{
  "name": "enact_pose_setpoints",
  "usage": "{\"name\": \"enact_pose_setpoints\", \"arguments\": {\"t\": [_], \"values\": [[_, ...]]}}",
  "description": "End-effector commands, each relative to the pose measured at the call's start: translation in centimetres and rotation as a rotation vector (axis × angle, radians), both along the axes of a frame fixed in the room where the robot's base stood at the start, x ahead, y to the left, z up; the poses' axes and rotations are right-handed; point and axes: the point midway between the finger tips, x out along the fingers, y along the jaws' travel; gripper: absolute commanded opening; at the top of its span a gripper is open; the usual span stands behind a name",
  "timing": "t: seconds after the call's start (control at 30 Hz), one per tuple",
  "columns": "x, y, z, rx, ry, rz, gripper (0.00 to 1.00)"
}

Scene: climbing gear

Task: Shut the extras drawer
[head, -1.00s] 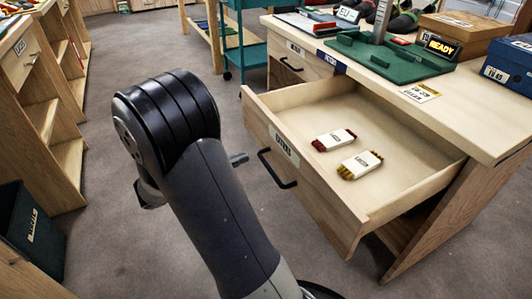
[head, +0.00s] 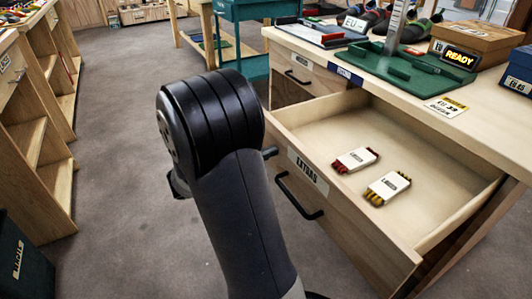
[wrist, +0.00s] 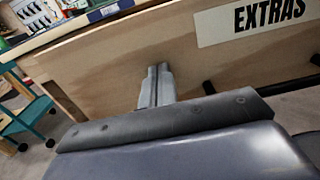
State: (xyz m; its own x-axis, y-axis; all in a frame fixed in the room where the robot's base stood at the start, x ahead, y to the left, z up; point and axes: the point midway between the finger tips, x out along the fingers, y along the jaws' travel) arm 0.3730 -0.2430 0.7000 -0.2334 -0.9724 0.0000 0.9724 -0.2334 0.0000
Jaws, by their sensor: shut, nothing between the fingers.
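The extras drawer (head: 345,219) is pulled well out of the wooden counter, with its pale inside showing. Its front carries an "EXTRAS" label (head: 308,170) and a black bar handle (head: 297,196); the label shows large in the wrist view (wrist: 265,17). My gripper is shut and empty. Its fingertips (wrist: 157,72) point at the drawer's wooden front, left of the label. They look very close to the wood, but I cannot tell whether they touch. In the head view my arm hides most of the gripper, and only a small part (head: 270,153) shows beside the drawer front.
Two lace bundles, red-ended (head: 355,160) and yellow-ended (head: 387,188), lie inside the drawer. A closed drawer (head: 297,75) sits behind it. The countertop holds a green measuring device (head: 395,65) and shoe boxes. Shelves (head: 40,150) stand left, a teal cart (head: 245,40) behind. Carpet between is clear.

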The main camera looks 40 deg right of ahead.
Motion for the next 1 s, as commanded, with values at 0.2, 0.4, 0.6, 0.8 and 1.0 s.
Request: {"name": "enact_pose_setpoints", "arguments": {"t": [0.2, 0.4, 0.6, 0.8, 1.0], "values": [[-0.4, -1.4, 0.1, 0.000, 0.002, -0.003, 0.00], [-1.4, -5.1, 0.3, 0.002, 0.003, -0.007, 0.00], [-2.7, -10.4, 0.2, 0.002, 0.003, -0.008, 0.00], [-4.1, -15.9, 0.1, 0.000, 0.001, -0.009, 0.00], [-5.3, -21.3, 0.0, -0.001, 0.000, -0.007, 0.00]]}}
